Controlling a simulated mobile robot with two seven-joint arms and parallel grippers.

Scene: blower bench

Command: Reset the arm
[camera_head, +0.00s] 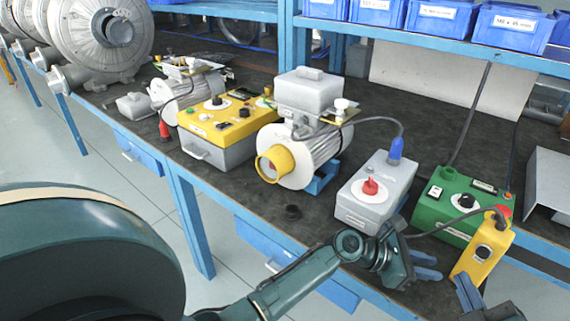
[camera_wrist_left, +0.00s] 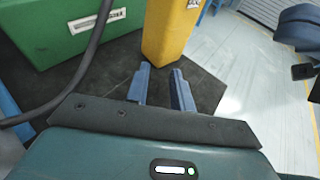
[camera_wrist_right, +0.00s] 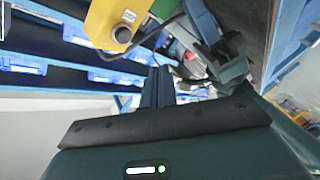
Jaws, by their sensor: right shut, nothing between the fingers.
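My left arm (camera_head: 310,280) reaches in over the bench's front edge. My left gripper (camera_head: 432,266) is beside the front of the green control box (camera_head: 450,205). In the left wrist view my left gripper (camera_wrist_left: 162,78) has its two fingers apart with nothing between them. The yellow box (camera_wrist_left: 168,35) stands just beyond its fingertips. My right gripper (camera_head: 466,284) shows at the lower right of the head view, near the foot of the yellow box (camera_head: 485,250). In the right wrist view my right gripper (camera_wrist_right: 157,75) has its fingers together, empty.
A grey box with a red knob (camera_head: 365,190), a blower motor with a yellow ring (camera_head: 300,150) and a yellow-topped box (camera_head: 220,118) stand on the dark bench. Cables hang around the green box. Blue bins (camera_head: 440,18) line the shelf above.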

